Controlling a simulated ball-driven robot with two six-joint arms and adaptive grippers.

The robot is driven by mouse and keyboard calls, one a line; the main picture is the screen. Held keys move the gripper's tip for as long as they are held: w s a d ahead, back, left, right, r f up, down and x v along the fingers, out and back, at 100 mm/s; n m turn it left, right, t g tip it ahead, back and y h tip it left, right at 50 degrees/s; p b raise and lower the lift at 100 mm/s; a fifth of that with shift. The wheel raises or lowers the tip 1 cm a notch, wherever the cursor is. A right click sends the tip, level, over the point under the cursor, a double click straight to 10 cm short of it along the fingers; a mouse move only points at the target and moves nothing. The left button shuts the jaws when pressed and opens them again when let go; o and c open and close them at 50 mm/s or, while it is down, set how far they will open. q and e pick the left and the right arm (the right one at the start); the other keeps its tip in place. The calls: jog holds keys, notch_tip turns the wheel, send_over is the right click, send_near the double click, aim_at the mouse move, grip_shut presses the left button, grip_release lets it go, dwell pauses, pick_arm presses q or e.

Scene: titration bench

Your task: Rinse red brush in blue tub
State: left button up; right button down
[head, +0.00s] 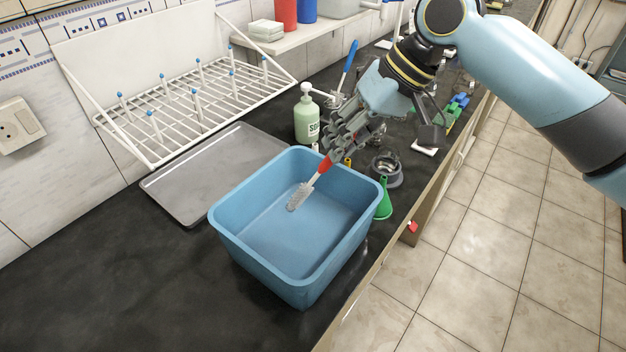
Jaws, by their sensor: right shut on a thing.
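The blue tub (283,279) stands on the dark bench in the middle of the head view. My right gripper (330,150) reaches in over the tub's far right rim and is shut on the red brush (324,165) by its red handle. The brush is tilted, with its pale bristle head (298,198) pointing down and left inside the tub's outline. I cannot tell whether the bristles touch the tub's floor. The upper handle is hidden in the gripper. My left gripper is not in view.
A grey tray (187,197) lies left of the tub, below a white drying rack (150,140) with pegs. A green soap bottle (306,121) stands behind the tub. A green funnel (384,204) and metal cup (386,166) sit close to its right. The front left bench is clear.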

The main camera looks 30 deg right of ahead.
jog(key=shift+r+p, duration=1.2)
jog(key=shift+r, duration=2.5)
jog(key=shift+r, duration=1.9)
